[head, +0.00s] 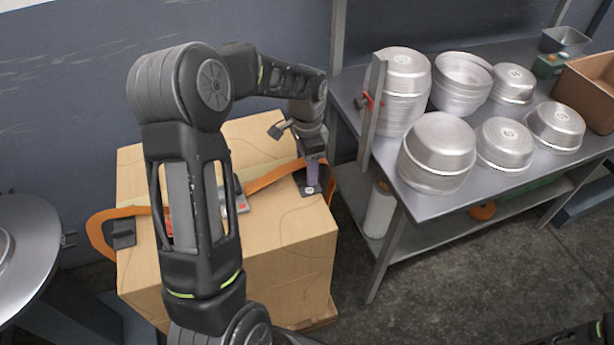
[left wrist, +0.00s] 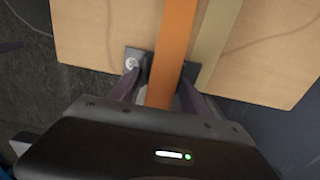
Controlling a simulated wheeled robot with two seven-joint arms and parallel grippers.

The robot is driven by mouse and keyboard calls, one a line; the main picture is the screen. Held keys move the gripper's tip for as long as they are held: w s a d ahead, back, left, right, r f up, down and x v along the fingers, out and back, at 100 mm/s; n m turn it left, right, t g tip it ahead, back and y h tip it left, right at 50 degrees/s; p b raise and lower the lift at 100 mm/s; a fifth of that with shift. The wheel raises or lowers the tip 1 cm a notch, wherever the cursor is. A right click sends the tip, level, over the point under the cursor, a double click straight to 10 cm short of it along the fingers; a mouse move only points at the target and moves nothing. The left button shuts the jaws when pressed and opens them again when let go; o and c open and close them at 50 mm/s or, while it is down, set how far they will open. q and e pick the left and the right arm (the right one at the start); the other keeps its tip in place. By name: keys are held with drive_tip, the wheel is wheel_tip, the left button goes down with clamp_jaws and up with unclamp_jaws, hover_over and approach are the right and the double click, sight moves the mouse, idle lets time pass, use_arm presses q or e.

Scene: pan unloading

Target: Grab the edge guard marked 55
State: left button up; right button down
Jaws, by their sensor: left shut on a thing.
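A black edge guard (head: 309,186) with a small round white mark sits on the right top edge of a cardboard box (head: 290,250), under an orange strap (head: 270,178). The mark's number is too small to read. My left gripper (head: 313,178) points down at this guard and is shut on it. In the left wrist view the guard (left wrist: 134,60) shows between and beside the fingers, with the strap (left wrist: 175,45) running between them. A second black edge guard (head: 122,234) sits at the box's left edge. My right gripper is not in view.
A grey and red buckle (head: 239,201) lies on the box, partly behind my left arm. A metal table (head: 415,203) with stacked round pans (head: 437,150) and an upright post (head: 373,115) stands close to the right. A round metal surface (head: 22,250) is at far left.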

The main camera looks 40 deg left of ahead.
use_arm(q)
drive_tip(key=c, duration=0.8)
wheel_tip(320, 180, up, 10)
drive_tip(key=shift+r, duration=0.1)
idle(0.7)
